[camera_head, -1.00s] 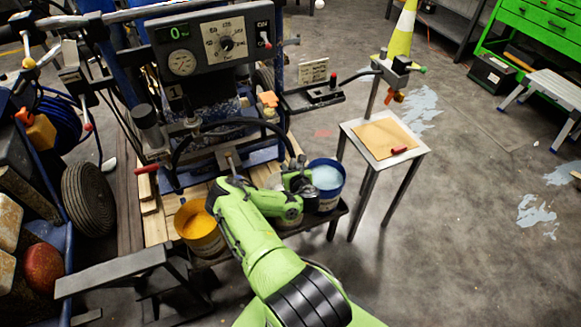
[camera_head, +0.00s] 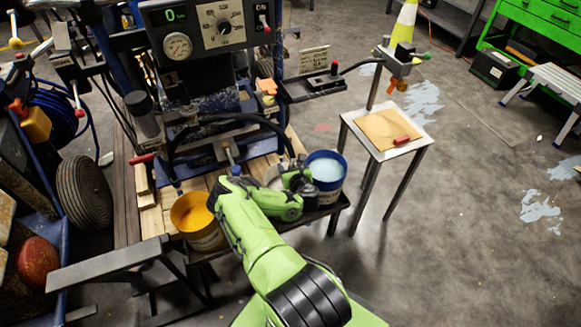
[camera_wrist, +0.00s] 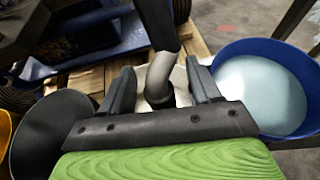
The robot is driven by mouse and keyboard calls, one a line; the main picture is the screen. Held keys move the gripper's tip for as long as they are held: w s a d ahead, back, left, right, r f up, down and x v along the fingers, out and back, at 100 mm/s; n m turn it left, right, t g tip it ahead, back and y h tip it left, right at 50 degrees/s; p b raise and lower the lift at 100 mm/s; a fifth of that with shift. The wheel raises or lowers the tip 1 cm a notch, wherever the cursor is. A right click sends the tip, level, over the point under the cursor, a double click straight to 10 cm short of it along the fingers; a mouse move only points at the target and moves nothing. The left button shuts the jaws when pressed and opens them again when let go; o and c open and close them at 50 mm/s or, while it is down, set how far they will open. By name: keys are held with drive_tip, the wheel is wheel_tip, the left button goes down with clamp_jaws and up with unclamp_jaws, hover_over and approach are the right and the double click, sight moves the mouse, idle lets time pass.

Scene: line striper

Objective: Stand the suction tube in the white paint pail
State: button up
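The suction tube (camera_wrist: 163,72) is a grey bent metal pipe on a black hose (camera_head: 262,122). In the wrist view it passes between the two fingers of my gripper (camera_wrist: 158,82), with gaps showing beside it. My gripper (camera_head: 297,180) looks open around the tube. The tube's lower end is hidden behind the gripper's palm. The white paint pail (camera_head: 327,170) is blue outside with pale paint inside, just right of my gripper. It also fills the right of the wrist view (camera_wrist: 262,95). The tube is outside this pail.
A yellow paint pail (camera_head: 195,215) stands left of my gripper. A dark round container (camera_wrist: 55,130) is at left in the wrist view. Wooden slats and the striper's control panel (camera_head: 210,25) are behind. A small table (camera_head: 425,125) stands right.

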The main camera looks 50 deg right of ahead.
drive_tip(key=p+v, duration=0.2)
drive_tip(key=v, duration=1.3)
drive_tip(key=shift+s+a+r, duration=0.2)
drive_tip(key=shift+s+r, duration=0.05)
